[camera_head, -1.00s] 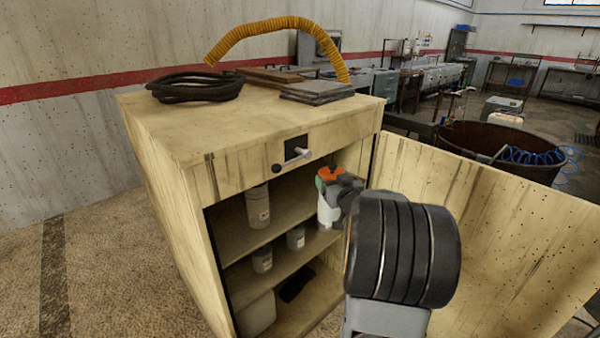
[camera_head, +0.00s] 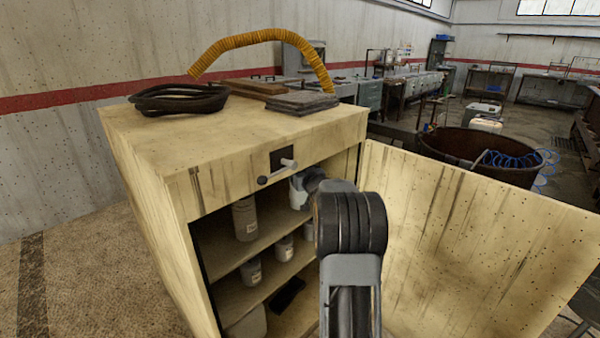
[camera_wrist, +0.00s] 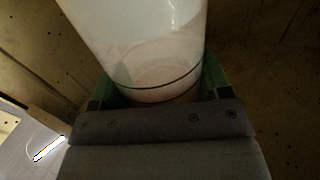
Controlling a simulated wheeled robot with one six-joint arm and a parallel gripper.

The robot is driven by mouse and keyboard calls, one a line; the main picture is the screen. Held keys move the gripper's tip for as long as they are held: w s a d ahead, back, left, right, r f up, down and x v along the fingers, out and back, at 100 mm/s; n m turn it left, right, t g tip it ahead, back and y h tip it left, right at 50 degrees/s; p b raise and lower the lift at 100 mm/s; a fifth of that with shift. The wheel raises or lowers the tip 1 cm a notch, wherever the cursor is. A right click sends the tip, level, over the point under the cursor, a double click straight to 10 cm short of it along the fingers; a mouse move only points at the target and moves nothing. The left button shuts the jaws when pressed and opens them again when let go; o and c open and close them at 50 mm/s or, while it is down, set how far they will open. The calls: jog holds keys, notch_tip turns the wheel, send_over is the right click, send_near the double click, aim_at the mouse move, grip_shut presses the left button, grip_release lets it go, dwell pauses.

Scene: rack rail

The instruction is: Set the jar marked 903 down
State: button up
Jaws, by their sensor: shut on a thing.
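A pale, whitish jar (camera_wrist: 140,45) fills the upper middle of the wrist view, with a thin dark ring near its near end. My gripper (camera_wrist: 158,86) is shut on it, with green fingers on both sides. No marking is readable on the held jar, so I cannot tell its number. In the head view my gripper (camera_head: 300,186) is at the upper opening of the cabinet (camera_head: 150,175), just below its top, mostly hidden behind my wrist. Whether the held jar touches a shelf cannot be seen.
A tall labelled jar (camera_head: 244,220) stands on the upper shelf. Smaller jars (camera_head: 251,272) (camera_head: 285,249) stand on the shelf below. A dark flat object (camera_head: 288,293) lies lower down. The open door (camera_head: 450,240) is at the right. A handle (camera_head: 278,172) projects above the opening.

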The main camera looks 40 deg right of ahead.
jog(key=shift+f, duration=0.2)
jog(key=shift+s+f, duration=0.1)
jog(key=shift+f, duration=0.15)
jog(key=o, duration=1.5)
jog(key=shift+o, duration=0.2)
